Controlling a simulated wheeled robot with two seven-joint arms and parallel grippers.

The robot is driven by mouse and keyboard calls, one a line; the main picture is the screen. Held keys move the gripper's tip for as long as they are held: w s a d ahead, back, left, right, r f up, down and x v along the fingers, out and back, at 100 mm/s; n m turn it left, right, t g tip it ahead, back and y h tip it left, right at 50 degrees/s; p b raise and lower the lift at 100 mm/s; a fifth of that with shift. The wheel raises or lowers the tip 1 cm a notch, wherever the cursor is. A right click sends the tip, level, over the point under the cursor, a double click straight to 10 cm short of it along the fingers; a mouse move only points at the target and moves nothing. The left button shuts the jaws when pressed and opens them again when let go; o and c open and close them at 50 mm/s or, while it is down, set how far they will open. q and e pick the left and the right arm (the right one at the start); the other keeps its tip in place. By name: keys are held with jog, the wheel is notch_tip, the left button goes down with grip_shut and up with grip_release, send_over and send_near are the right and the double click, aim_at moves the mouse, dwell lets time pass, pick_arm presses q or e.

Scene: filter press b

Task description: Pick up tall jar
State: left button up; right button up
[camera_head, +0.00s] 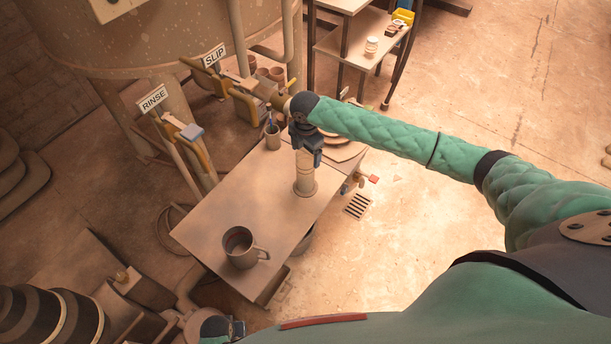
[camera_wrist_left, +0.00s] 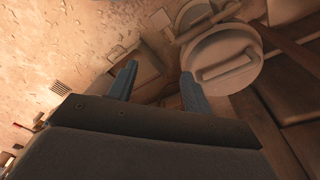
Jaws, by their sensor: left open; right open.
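A tall cream jar (camera_head: 304,178) with a wider foot stands upright on the small worktable (camera_head: 215,205), near its right edge. My right gripper (camera_head: 306,154) is open at the jar's upper part, with its dark fingers pointing down. The fingers and wrist hide the jar's top, and I cannot tell whether they touch it. My left gripper (camera_wrist_left: 158,75) is open and empty in the left wrist view, with two blue-grey fingers apart. Only a bit of it shows at the bottom edge of the head view (camera_head: 222,328). The jar is not visible in the left wrist view.
A grey mug (camera_head: 240,250) stands at the table's near end. A small cup (camera_head: 272,138) with tools stands at the far end, beside round boards (camera_head: 346,151). Valve stands signed RINSE (camera_head: 153,98) and SLIP (camera_head: 214,55) rise behind the table. Open floor lies right.

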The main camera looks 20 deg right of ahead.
aim_at(305, 158)
notch_tip(305, 158, down, 3)
jog(key=shift+s+a+r+p, duration=0.1)
jog(key=shift+s+r+p, duration=0.1)
jog(key=shift+p, duration=0.3)
jog(key=shift+w+f, duration=0.15)
jog(key=shift+f, duration=0.3)
jog(key=c, duration=1.4)
pick_arm(q)
jog(key=f, duration=0.4)
jog(key=shift+s+a, duration=0.35)
jog(key=shift+a, duration=0.05)
pick_arm(e)
jog(key=shift+c, duration=0.2)
jog(key=shift+r, duration=0.15)
